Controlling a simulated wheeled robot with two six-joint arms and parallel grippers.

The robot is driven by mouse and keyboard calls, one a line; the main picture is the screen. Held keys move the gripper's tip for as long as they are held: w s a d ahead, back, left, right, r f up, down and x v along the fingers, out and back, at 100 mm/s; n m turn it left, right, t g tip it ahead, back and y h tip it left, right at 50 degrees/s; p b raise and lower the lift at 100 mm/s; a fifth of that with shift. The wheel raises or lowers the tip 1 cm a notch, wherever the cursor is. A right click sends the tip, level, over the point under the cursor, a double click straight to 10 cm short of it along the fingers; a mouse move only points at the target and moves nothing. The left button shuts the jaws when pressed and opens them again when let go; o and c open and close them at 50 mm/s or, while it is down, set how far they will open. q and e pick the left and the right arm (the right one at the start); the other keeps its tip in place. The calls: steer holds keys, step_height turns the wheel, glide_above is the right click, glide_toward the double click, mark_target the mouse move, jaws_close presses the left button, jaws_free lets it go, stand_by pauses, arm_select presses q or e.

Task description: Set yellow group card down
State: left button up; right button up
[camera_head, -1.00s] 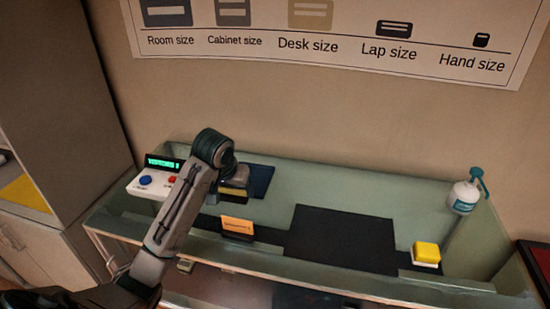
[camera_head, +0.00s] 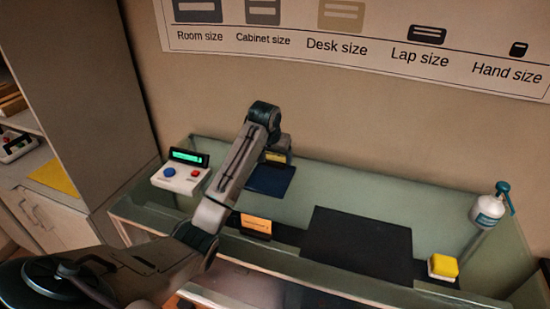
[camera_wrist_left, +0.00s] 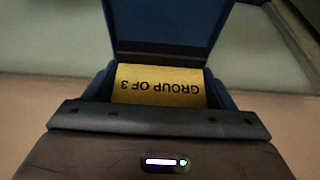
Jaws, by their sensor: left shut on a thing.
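The yellow group card (camera_wrist_left: 160,87), reading "GROUP OF 3", shows upside down in the left wrist view. In the head view it is a small yellow strip (camera_head: 275,157) at the back edge of a dark blue pad (camera_head: 268,182). My left gripper (camera_head: 277,152) is shut on the card, its jaws partly hidden by my wrist. The pad lies on the pale green counter. I cannot tell whether the card touches the pad or is just above it. My right gripper is not in view.
A white button box (camera_head: 181,178) with a green display stands left of the arm. An orange card (camera_head: 256,224) stands at the front edge. A black mat (camera_head: 357,243), a yellow block (camera_head: 443,265) and a white pump bottle (camera_head: 488,211) are to the right. A cabinet (camera_head: 85,90) is at left.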

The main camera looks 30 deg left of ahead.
mark_target(274, 159)
arm_select(q)
steer(key=shift+w+a+f, duration=0.15)
steer(key=shift+w+a, duration=0.05)
steer(key=shift+w, duration=0.5)
steer(key=shift+f+p, duration=0.3)
steer(key=shift+p, duration=0.25)
steer(key=shift+f+p, duration=0.75)
steer(key=shift+f, duration=0.2)
steer(key=shift+s+f, duration=0.1)
steer(key=shift+f, duration=0.4)
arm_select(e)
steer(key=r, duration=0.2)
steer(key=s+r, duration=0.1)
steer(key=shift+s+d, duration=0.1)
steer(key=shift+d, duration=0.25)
arm_select(q)
steer(key=shift+f, duration=0.1)
steer(key=o, duration=0.8)
steer(key=shift+c, duration=0.2)
